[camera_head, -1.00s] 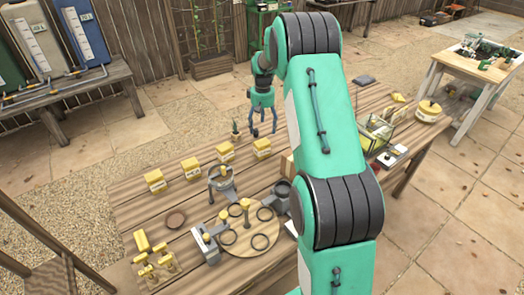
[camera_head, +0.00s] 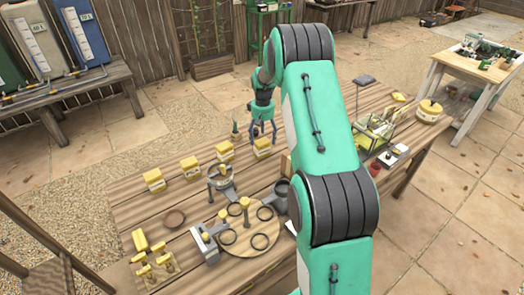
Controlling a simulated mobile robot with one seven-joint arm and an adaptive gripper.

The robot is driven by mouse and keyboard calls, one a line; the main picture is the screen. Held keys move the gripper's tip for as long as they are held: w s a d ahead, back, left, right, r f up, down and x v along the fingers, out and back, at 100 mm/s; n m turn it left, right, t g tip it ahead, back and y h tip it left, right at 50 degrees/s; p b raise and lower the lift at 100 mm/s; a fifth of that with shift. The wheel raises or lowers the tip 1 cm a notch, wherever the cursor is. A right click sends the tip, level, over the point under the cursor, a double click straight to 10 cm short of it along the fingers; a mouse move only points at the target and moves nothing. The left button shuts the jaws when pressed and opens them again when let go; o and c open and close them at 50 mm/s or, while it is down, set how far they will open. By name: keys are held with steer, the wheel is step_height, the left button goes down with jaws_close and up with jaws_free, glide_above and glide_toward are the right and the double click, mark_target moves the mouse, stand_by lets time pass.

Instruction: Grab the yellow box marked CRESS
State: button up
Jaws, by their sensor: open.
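Several yellow boxes with white labels stand in a slanting row on the wooden table: a far-left box (camera_head: 154,181), a second box (camera_head: 190,168), a third box (camera_head: 224,151) and a rightmost box (camera_head: 262,152). The lettering is too small to read, so I cannot tell which is marked CRESS. My gripper (camera_head: 263,139) is open, pointing down at the rightmost box. Its fingers overlap the top of that box in the picture; I cannot tell whether they touch it. No other box is near the fingers.
A round wooden board (camera_head: 250,239) with dark rings and grey holders lies nearer. A wire basket (camera_head: 377,132) is right of my arm. Bare tabletop lies left of the row.

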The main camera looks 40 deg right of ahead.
mark_target(262, 141)
steer(key=shift+f, duration=0.8)
steer(key=shift+a+f+b, duration=0.15)
steer(key=shift+f+b, duration=0.85)
steer(key=shift+f, duration=1.6)
steer(key=c, duration=1.5)
steer(key=shift+w+r, duration=0.1)
steer(key=shift+r, duration=0.1)
steer(key=shift+c, duration=0.2)
steer(key=shift+r+p, duration=0.35)
steer(key=shift+r, duration=0.25)
step_height(262, 141, up, 2)
steer(key=shift+r+p, duration=0.15)
steer(key=shift+p, duration=0.25)
steer(key=s+a+p, duration=0.1)
steer(key=s+a, duration=0.2)
steer(key=s, duration=0.4)
steer(key=s+a+r+p, duration=0.1)
steer(key=s+a, duration=0.3)
steer(key=s, duration=0.3)
steer(key=shift+s+p, duration=0.25)
steer(key=shift+p, duration=0.1)
